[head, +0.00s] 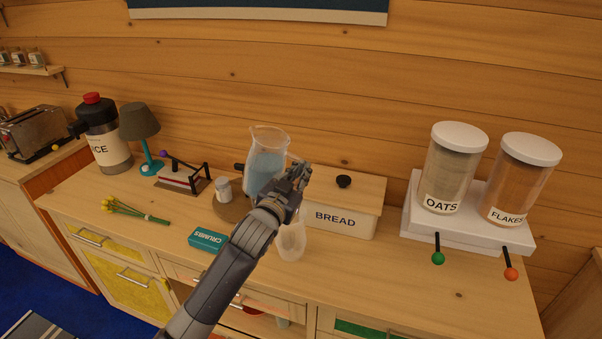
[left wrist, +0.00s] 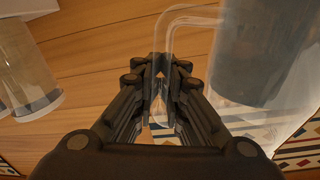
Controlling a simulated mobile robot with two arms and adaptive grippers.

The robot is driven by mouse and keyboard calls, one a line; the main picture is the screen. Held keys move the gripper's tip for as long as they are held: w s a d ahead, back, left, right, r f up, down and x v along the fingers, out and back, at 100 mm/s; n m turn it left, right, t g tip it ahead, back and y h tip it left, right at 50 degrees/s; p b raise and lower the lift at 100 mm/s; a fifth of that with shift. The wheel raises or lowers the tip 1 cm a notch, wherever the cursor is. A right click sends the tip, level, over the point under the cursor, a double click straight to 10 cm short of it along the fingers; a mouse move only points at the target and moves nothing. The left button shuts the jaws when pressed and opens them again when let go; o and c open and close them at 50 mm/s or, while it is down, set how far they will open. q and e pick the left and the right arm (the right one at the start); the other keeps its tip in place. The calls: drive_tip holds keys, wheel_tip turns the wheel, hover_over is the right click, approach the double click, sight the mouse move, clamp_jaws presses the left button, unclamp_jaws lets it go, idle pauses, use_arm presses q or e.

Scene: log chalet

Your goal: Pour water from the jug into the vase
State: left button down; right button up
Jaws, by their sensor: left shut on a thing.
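The clear jug (head: 266,160) holds bluish water and looks nearly upright. My left gripper (head: 297,178) is shut on the jug's handle, on its right side. In the left wrist view the jug (left wrist: 255,60) fills the right side, with its handle between the fingers (left wrist: 158,90). The jug's lower part is partly hidden by my gripper, so I cannot tell whether it clears the surface. A clear vase (head: 292,243) stands on the counter just below and in front of my gripper, partly hidden by my arm. My right gripper is out of view.
A bread box (head: 340,222) stands close behind the vase. A round brown board (head: 229,208), white-lidded jar (head: 223,188), teal crumbs box (head: 207,240) and yellow flowers (head: 130,211) lie left. The oats and flakes dispenser (head: 470,238) stands right. The front-right counter is clear.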

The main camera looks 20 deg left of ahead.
use_arm(q)
drive_tip(key=shift+a+f+m+b, duration=0.15)
drive_tip(key=shift+f+m+b, duration=0.05)
drive_tip(key=shift+m+b, duration=0.15)
drive_tip(key=shift+a+f+m+b, duration=0.9)
drive_tip(key=shift+a+f+m, duration=0.15)
drive_tip(key=shift+f+m, duration=0.25)
idle(0.4)
drive_tip(key=shift+w+a+f+m+b, duration=0.1)
drive_tip(key=shift+a+f+m+b, duration=0.5)
drive_tip(key=shift+m, duration=0.4)
drive_tip(key=shift+a+f+m+b, duration=0.4)
drive_tip(key=shift+a+f+m, duration=0.4)
drive_tip(key=shift+m, duration=0.15)
drive_tip(key=shift+a+f+m+y+b, duration=0.3)
drive_tip(key=shift+a+f+m+b, duration=0.6)
drive_tip(key=shift+a+f+m, duration=0.4)
idle(0.5)
drive_tip(key=shift+a+f+m+g, duration=0.15)
drive_tip(key=shift+a+f+m, duration=0.2)
drive_tip(key=shift+f+m, duration=0.3)
drive_tip(key=shift+a+f+m+g, duration=0.15)
drive_tip(key=shift+a+f+m, duration=0.25)
drive_tip(key=shift+m, duration=0.45)
drive_tip(key=shift+y, duration=0.3)
